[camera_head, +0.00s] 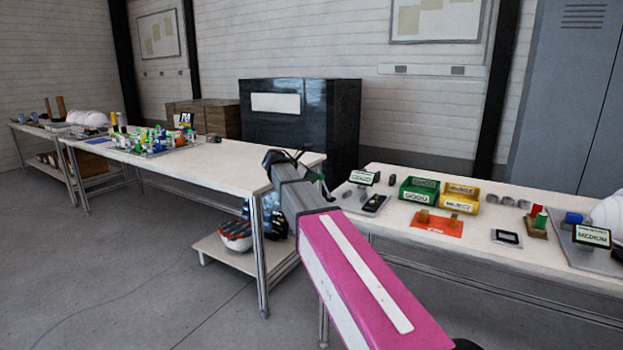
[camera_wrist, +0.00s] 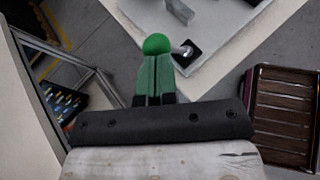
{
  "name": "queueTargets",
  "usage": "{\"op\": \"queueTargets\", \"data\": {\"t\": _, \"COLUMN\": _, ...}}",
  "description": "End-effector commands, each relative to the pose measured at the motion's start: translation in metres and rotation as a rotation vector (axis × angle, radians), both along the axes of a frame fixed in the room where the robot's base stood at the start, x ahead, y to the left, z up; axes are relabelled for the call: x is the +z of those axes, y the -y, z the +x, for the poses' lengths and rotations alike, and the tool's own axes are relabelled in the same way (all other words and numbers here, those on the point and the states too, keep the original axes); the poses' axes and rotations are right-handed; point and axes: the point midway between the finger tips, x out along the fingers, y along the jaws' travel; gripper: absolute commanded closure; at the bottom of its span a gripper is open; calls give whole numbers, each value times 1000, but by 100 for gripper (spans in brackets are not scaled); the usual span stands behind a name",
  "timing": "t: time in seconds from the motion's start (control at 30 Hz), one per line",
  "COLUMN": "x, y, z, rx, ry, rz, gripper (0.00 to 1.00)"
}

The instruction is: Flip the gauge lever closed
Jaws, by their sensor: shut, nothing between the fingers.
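My gripper (camera_wrist: 156,62) is shut and empty, its two green fingers pressed together in the wrist view. A round green knob (camera_wrist: 156,43) shows just beyond the fingertips; whether they touch it I cannot tell. A short metal rod (camera_wrist: 183,50) beside the knob rises from a black square on a pale plate; it looks like part of the gauge lever. In the head view my gripper (camera_head: 318,180) is at the left end of the right table, beside the gauge plate (camera_head: 352,207). My arm hides part of that area, and the lever is too small to make out there.
A green bin (camera_head: 418,189) and a yellow bin (camera_head: 460,196) stand right of the gauge plate. A gap separates the right table (camera_head: 480,246) from the left table (camera_head: 225,158). A dark cabinet (camera_head: 300,125) stands behind.

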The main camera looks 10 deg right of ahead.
Motion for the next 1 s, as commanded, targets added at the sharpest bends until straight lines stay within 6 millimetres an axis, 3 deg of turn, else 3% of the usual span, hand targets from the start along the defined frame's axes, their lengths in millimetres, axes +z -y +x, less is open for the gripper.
{"op": "queueTargets", "data": {"t": 0.57, "x": 6, "y": 8, "z": -8, "rx": -1, "ry": 72, "rz": 89, "gripper": 100}}
{"op": "queueTargets", "data": {"t": 1.0, "x": 18, "y": 36, "z": -31, "rx": -2, "ry": 279, "rz": 349, "gripper": 100}}
